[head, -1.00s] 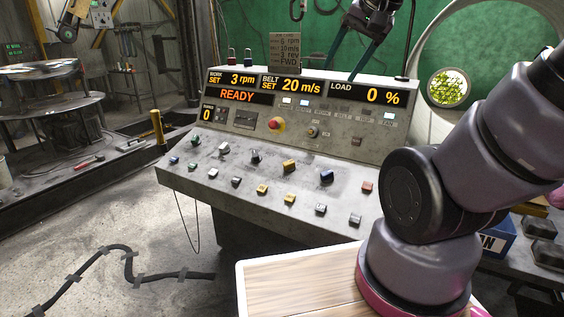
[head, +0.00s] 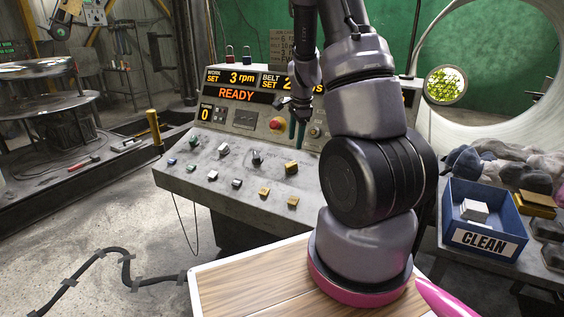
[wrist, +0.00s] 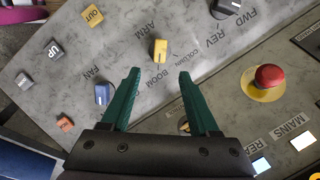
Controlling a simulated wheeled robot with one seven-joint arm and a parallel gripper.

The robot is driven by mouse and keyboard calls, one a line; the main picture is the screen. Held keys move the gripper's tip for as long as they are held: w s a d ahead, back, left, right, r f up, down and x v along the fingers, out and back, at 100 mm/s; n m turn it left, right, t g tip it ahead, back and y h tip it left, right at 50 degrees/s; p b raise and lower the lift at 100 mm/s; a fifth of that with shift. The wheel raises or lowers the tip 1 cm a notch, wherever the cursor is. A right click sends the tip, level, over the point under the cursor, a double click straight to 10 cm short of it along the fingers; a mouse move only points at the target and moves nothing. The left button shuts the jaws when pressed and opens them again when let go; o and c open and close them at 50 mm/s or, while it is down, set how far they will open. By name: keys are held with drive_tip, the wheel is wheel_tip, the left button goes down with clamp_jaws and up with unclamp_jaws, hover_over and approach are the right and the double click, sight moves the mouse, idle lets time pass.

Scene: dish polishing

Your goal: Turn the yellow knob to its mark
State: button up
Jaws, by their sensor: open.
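The yellow knob (head: 291,167) sits in the upper row of controls on the grey sloped console. In the wrist view the yellow knob (wrist: 160,50) shows a little beyond the gap between my fingertips, with a dark pointer end. It appears clear of both fingers. Its mark is too small to make out. My gripper (wrist: 160,75) is open and empty, with two green fingers spread over the panel.
A red emergency button (wrist: 270,77) on a yellow base stands to the right in the wrist view. A blue knob (wrist: 102,93) and a yellow OUT button (wrist: 93,16) are to the left. A blue CLEAN bin (head: 485,240) stands at the right.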

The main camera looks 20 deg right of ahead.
sight(292, 163)
drive_tip(key=x, duration=1.1)
clamp_jaws()
